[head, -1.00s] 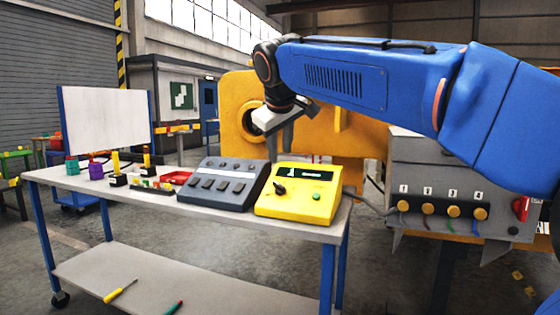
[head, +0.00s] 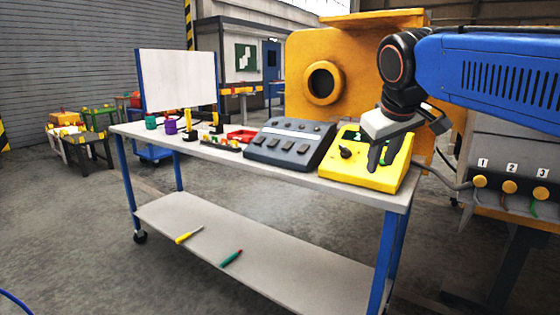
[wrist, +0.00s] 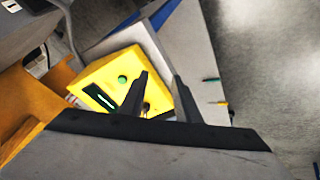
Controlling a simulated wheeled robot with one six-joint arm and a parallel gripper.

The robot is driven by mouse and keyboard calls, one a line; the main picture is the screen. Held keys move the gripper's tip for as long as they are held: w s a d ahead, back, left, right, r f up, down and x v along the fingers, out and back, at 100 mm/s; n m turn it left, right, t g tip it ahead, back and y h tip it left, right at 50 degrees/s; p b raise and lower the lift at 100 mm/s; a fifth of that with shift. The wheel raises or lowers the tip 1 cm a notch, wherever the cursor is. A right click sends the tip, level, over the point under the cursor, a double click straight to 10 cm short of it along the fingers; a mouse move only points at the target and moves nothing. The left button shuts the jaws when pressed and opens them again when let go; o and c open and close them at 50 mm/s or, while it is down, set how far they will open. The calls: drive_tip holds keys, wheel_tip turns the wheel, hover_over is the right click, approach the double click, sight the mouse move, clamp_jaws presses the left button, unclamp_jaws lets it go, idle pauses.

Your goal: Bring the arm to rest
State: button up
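My gripper (head: 380,165) hangs from the blue arm (head: 490,75), pointing down over the yellow box (head: 362,180) at the right end of the table (head: 372,197). In the wrist view my gripper (wrist: 161,76) has its two dark fingers apart with nothing between them. The yellow box (wrist: 150,63) lies beyond the fingers there, its green button and dark display showing. One finger partly hides its black knob. In the head view the fingers cover part of the box's top. I cannot tell the height between fingertips and box.
A dark grey button panel (head: 290,145) stands left of the yellow box. A red tray (head: 241,135) and small coloured parts lie farther left, before a white board (head: 178,80). A yellow casting (head: 355,50) stands behind. A grey socket panel (head: 510,150) is at right.

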drive_tip(key=s+d+f+m, duration=0.2)
drive_tip(key=s+f, duration=0.9)
drive_tip(key=f, duration=0.2)
drive_tip(key=s+d+f+m+g+y, duration=0.1)
drive_tip(key=s+d+f+m, duration=0.1)
drive_tip(key=s+f, duration=0.9)
wheel_tip(320, 180, down, 4)
drive_tip(key=shift+d+r+g, duration=0.15)
drive_tip(key=shift+r+g, duration=0.1)
drive_tip(key=shift+g, duration=0.05)
clamp_jaws()
idle(1.4)
